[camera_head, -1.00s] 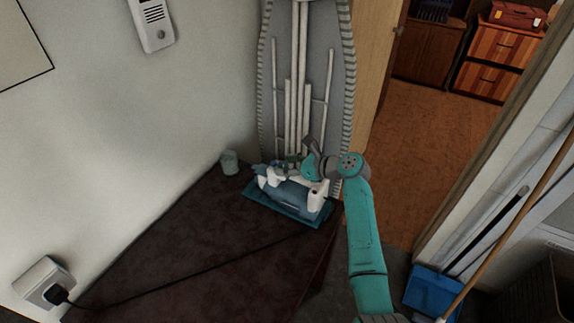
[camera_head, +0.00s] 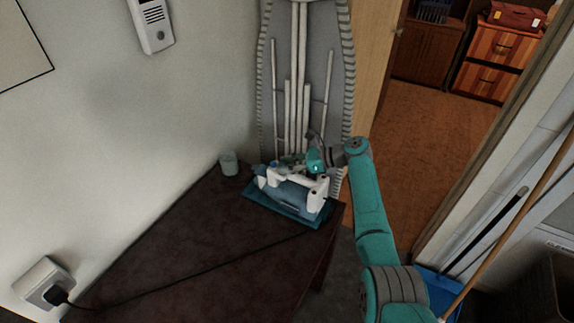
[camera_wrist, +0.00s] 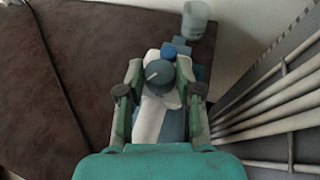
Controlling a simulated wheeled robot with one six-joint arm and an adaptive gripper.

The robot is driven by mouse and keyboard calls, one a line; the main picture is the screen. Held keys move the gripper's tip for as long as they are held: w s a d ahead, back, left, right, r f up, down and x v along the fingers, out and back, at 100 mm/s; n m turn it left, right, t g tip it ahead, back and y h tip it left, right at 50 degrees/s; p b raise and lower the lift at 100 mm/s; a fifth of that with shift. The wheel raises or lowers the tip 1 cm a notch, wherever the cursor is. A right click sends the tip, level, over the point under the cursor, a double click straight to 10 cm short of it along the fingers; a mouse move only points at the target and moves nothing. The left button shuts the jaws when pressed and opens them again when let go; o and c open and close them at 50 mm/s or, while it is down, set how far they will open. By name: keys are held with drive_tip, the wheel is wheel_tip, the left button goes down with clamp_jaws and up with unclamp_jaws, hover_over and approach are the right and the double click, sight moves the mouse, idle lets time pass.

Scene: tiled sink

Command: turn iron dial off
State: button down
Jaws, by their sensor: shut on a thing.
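The iron (camera_head: 288,193), blue-grey and white, rests on a blue base (camera_head: 262,208) at the far end of the dark table. Its dial (camera_wrist: 160,73) is a dark grey round knob with a pale pointer line, near the middle of the wrist view. My gripper (camera_wrist: 160,72) is over the iron, with one green finger on each side of the dial, shut on it. In the head view my gripper (camera_head: 290,164) reaches the iron from behind and hides the dial there.
A small pale cup (camera_head: 229,163) stands by the wall; it also shows in the wrist view (camera_wrist: 194,19). An ironing board (camera_head: 300,80) leans upright behind the iron. A black cord (camera_head: 190,276) crosses the table (camera_head: 160,245) to a wall socket (camera_head: 43,285).

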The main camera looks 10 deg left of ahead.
drive_tip(key=shift+n+g, duration=0.4)
drive_tip(key=c, duration=0.7)
unclamp_jaws()
drive_tip(key=shift+c, duration=0.2)
drive_tip(key=shift+d, duration=0.1)
drive_tip(key=v, duration=1.1)
drive_tip(key=shift+w+d+r, duration=0.1)
drive_tip(key=shift+d, duration=0.3)
